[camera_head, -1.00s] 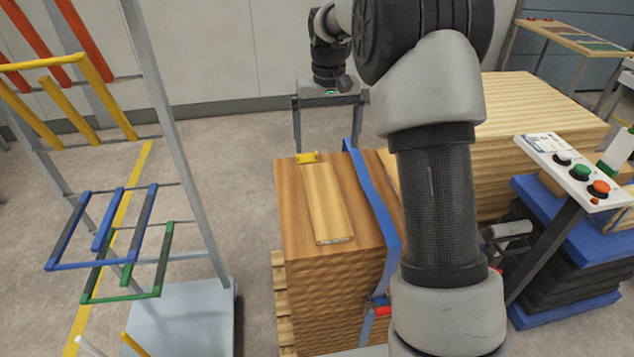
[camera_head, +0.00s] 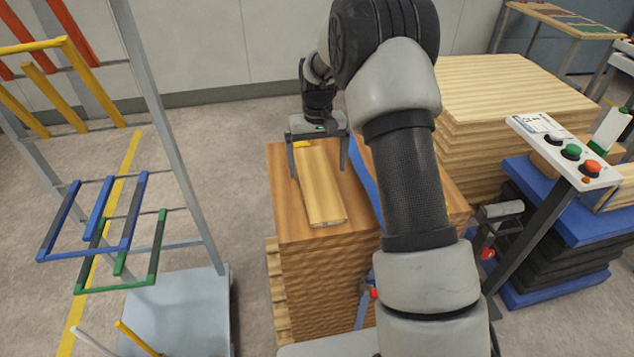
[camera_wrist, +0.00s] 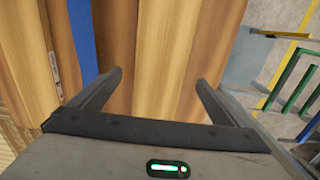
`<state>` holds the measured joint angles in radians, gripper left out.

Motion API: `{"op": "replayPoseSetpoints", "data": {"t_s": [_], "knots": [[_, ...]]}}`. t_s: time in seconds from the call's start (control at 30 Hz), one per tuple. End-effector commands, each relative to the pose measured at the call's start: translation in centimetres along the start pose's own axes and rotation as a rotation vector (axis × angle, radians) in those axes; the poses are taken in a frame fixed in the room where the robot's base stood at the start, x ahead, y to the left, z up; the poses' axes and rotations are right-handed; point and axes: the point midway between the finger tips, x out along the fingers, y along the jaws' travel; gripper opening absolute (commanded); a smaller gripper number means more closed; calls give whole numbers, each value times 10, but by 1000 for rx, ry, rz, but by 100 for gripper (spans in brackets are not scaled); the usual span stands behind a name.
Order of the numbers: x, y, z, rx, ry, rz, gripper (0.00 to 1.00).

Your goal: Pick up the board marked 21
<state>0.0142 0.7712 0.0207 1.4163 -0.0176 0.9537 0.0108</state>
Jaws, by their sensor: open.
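A narrow light wood board (camera_head: 320,188) lies flat on top of a darker wood stack (camera_head: 288,215) in the head view. No number can be read on it. My gripper (camera_head: 319,170) is open, pointing down over the far part of the board, with one finger to each side. In the wrist view, my gripper's fingers (camera_wrist: 159,79) stand apart with wood below and between them. I cannot tell whether they touch anything.
A blue strap (camera_head: 364,183) runs over the stack, right of the board. A rack with coloured bars (camera_head: 130,225) stands at left. A larger pale wood stack (camera_head: 520,85) and a button panel (camera_head: 565,150) are at right. Floor is clear between rack and stack.

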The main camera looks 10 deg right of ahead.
Motion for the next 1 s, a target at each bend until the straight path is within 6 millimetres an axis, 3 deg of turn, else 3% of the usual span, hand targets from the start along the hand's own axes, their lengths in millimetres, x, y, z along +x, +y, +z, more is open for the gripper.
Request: {"op": "replayPoseSetpoints", "data": {"t_s": [0.23,0.5,0.83,1.0], "knots": [[38,0,-5,0,-3,0,96],[44,0,-5,0,-1,0,96],[43,0,-5,0,-1,0,42],[42,0,-6,0,1,0,42]]}}
